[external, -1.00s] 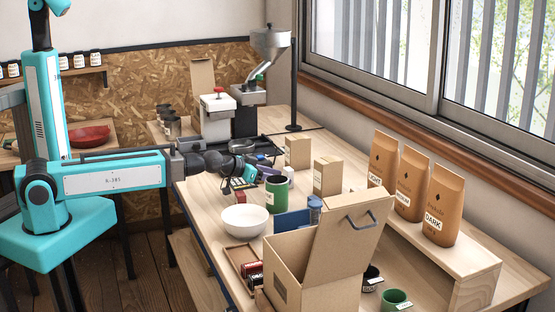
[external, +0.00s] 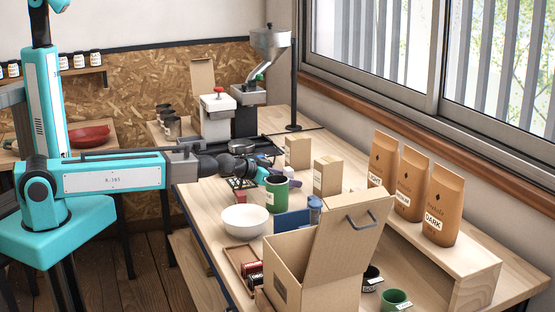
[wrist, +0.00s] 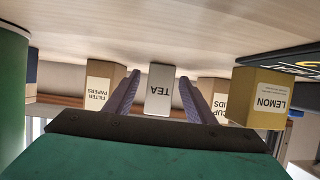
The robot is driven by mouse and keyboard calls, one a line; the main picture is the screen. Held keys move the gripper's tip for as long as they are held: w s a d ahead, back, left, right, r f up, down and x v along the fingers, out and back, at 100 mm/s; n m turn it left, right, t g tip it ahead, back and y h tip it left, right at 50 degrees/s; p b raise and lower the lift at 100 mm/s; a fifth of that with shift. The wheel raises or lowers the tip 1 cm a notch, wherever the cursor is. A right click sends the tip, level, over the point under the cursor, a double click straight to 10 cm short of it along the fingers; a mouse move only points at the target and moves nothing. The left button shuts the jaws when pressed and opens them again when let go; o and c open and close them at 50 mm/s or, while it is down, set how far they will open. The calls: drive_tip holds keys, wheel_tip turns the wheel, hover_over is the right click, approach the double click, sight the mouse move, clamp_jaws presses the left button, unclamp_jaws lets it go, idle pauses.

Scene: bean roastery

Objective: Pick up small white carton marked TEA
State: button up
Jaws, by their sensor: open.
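The small white carton marked TEA (wrist: 159,92) stands beyond my gripper in the wrist view, where the picture is upside down. In the external view my gripper (external: 275,176) is low over the bench, behind the mug.
The green mug (external: 277,195) stands close beside my gripper. A FILTER PAPERS box (wrist: 98,90), a box partly reading CUP LIDS (wrist: 213,92) and a yellow LEMON box (wrist: 258,100) flank the carton. A white bowl (external: 245,219) and an open cardboard box (external: 290,270) are nearer the camera.

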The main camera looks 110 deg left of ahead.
sight(288, 169)
drive_tip(key=c, duration=1.1)
drive_tip(key=shift+r, duration=0.1)
drive_tip(key=shift+r+b, duration=0.8)
drive_tip(key=shift+r, duration=4.15)
